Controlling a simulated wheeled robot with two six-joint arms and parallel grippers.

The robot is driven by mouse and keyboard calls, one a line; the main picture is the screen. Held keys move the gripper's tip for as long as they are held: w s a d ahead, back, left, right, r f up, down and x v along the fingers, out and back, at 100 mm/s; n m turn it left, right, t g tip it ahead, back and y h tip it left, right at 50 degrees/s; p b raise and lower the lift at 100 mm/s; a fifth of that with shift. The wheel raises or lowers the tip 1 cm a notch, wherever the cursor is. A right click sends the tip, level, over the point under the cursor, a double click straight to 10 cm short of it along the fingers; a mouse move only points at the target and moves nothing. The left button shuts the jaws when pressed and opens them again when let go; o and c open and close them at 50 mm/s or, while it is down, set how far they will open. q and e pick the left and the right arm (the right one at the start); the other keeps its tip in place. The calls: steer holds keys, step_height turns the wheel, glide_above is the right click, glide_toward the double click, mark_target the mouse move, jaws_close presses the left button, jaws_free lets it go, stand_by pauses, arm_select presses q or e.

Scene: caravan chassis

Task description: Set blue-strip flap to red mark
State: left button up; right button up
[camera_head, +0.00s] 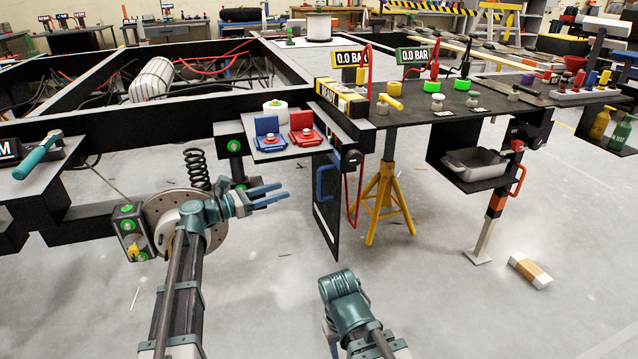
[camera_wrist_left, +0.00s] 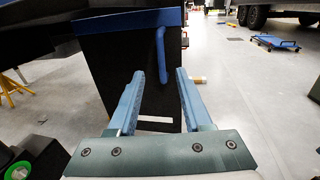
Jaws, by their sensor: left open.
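The blue-strip flap is a dark panel (camera_head: 324,225) hanging down below the chassis side, with a blue bar handle (camera_head: 318,182) on it. In the left wrist view the flap (camera_wrist_left: 115,60) fills the centre, with a blue strip (camera_wrist_left: 120,21) along its top and the blue handle (camera_wrist_left: 161,55). My left gripper (camera_head: 285,193) is open and empty, its blue fingers pointing at the flap. In the left wrist view its fingertips (camera_wrist_left: 160,73) lie either side of the handle's lower part; contact cannot be told. I cannot make out a red mark for certain. My right gripper's fingers are out of sight.
A shelf with a blue and a red block (camera_head: 302,126) juts out above my left gripper. A brake disc and a coil spring (camera_head: 198,168) are close to its left. A yellow stand (camera_head: 383,205) is behind the flap. The floor right of it is mostly clear.

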arm_select(q)
glide_above(319, 196)
steer(key=shift+w, duration=0.4)
jaws_close()
stand_by(0.4)
stand_by(1.1)
